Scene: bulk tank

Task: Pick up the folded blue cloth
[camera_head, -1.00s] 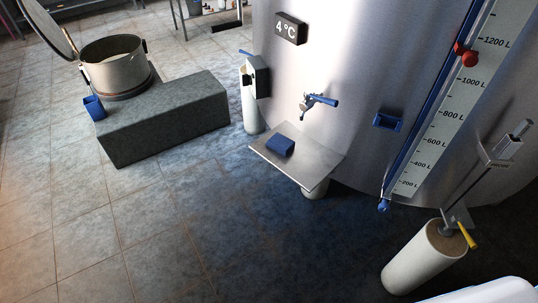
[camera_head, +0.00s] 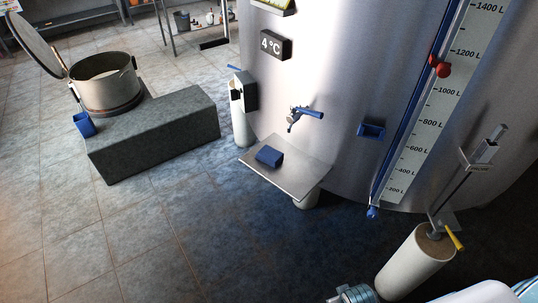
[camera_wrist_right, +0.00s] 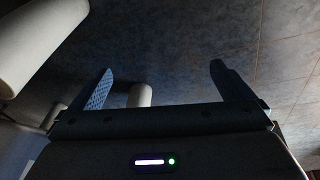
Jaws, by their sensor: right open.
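The folded blue cloth (camera_head: 269,157) lies on a small metal shelf (camera_head: 300,178) at the front of the steel tank, below the blue-handled tap (camera_head: 305,115). In the right wrist view my right gripper (camera_wrist_right: 158,82) is open and empty, with its two fingers wide apart and tiled floor beyond. The cloth does not show in that view. In the head view only parts of my right arm show at the bottom right edge, well away from the cloth. My left gripper is not in view.
The large steel tank (camera_head: 340,70) stands behind the shelf. A grey block (camera_head: 160,140) with an open lidded can (camera_head: 105,90) and a blue cup (camera_head: 84,124) is at left. A white cylinder (camera_head: 414,262) stands at lower right. Floor before the shelf is clear.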

